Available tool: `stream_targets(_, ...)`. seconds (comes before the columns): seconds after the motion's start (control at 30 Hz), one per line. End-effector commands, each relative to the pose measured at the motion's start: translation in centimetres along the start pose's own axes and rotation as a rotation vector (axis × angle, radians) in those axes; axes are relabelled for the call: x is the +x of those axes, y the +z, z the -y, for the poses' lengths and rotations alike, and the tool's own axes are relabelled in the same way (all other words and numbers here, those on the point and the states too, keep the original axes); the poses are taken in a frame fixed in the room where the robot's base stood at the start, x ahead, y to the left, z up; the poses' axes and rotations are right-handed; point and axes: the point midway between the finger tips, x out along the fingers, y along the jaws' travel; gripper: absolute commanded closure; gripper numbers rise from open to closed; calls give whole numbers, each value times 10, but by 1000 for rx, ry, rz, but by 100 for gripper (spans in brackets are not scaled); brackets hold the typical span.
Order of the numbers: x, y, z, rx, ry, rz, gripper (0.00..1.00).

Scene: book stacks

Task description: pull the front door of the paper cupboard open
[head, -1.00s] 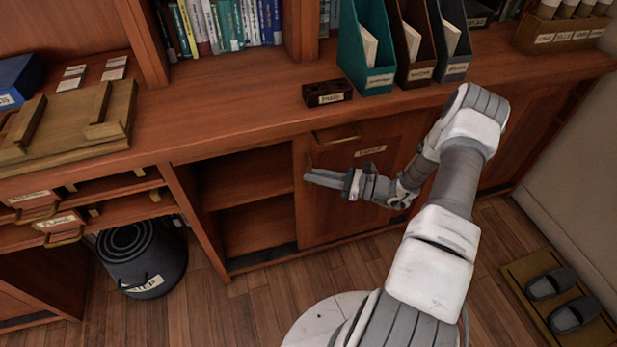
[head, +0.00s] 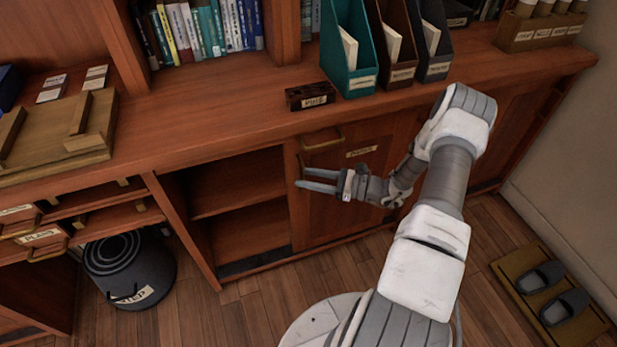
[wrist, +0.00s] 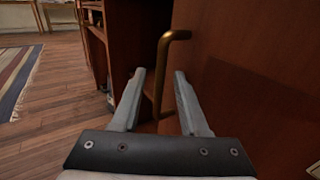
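The paper cupboard's front door (head: 345,205) is a reddish-brown wood panel with a small label, below the counter in the head view. It looks shut. Its upright brass handle (wrist: 164,68) shows in the wrist view, near the door's left edge. My gripper (head: 301,177) is at the door's left edge, fingers pointing left. In the wrist view my gripper (wrist: 160,74) is open, with the handle's bar seen between its two fingers. I cannot tell whether a finger touches the handle.
Open shelves (head: 240,185) lie left of the door. Slippers (head: 565,305) lie on a mat at right. The wood floor before the cupboard is clear.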

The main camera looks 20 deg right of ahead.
Motion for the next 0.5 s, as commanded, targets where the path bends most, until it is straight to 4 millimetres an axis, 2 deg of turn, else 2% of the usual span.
stream_targets(0.17,-1,0,0,0,0,1,56)
stream_targets(0.27,-9,1,0,0,-2,0,56)
stream_targets(0.37,-24,2,1,0,-4,0,56)
stream_targets(0.5,-57,2,1,0,-6,-1,56)
